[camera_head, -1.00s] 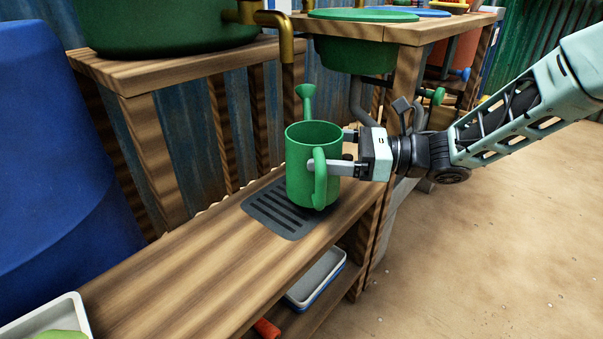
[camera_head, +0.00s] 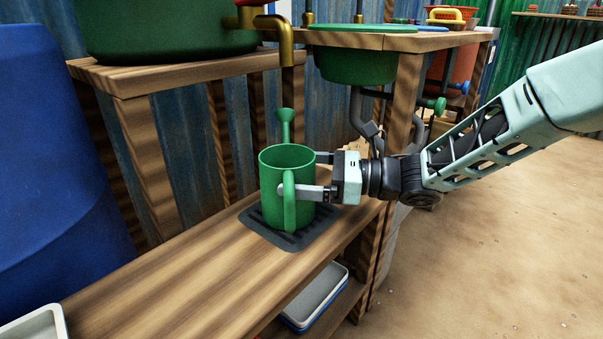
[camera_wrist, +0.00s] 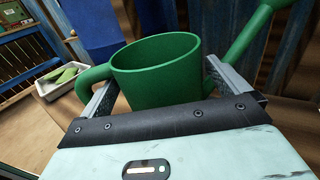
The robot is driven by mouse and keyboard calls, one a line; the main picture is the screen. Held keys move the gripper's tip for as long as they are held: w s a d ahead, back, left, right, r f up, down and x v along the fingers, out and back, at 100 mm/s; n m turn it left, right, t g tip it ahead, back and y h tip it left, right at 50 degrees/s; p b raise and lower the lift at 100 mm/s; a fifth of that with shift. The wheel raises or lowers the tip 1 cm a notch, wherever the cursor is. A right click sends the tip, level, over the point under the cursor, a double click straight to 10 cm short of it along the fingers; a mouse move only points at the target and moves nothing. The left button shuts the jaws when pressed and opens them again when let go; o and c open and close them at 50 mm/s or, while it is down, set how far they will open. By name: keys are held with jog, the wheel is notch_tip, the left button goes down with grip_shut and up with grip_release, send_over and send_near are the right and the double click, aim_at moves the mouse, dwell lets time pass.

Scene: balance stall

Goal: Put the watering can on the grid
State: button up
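The green watering can (camera_head: 284,172) is upright over the dark slotted grid (camera_head: 262,233) on the wooden bench. Its base looks close to or on the grid; I cannot tell if it touches. My gripper (camera_head: 308,178) comes from the right with one finger on each side of the can's body. In the wrist view the can (camera_wrist: 155,75) sits between the two fingers (camera_wrist: 165,90), with its handle at left and its spout at right. The gripper appears shut on the can.
A brass tap (camera_head: 280,35) with a downward spout stands just behind and above the can. A blue barrel (camera_head: 55,170) is at left. A white tray (camera_head: 38,324) is at the bench's near left end. Bench space in front of the grid is clear.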

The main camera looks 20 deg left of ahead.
jog(key=d+p, duration=0.1)
jog(key=d, duration=0.2)
jog(key=w+d+p, duration=0.1)
jog(key=d, duration=0.3)
jog(key=w+d+p, duration=0.1)
jog(key=d, duration=0.2)
jog(key=shift+d+r+p, duration=0.1)
jog(key=shift+d+p, duration=0.25)
jog(key=shift+d, duration=0.05)
jog(key=s+d+f+n+t+h, duration=0.1)
jog(key=s+d+n+h, duration=0.7)
jog(key=s+n, duration=0.3)
jog(key=s+d+f+n+t+h, duration=0.1)
jog(key=s+d+n+t+h, duration=0.1)
jog(key=s+d+n+h, duration=0.7)
jog(key=s+d+n, duration=0.2)
jog(key=s+n, duration=0.1)
jog(key=s, duration=0.3)
jog(key=shift+s+d+f+n, duration=0.25)
jog(key=shift+s+f+n, duration=0.05)
jog(key=shift+s, duration=0.05)
jog(key=shift+r, duration=0.1)
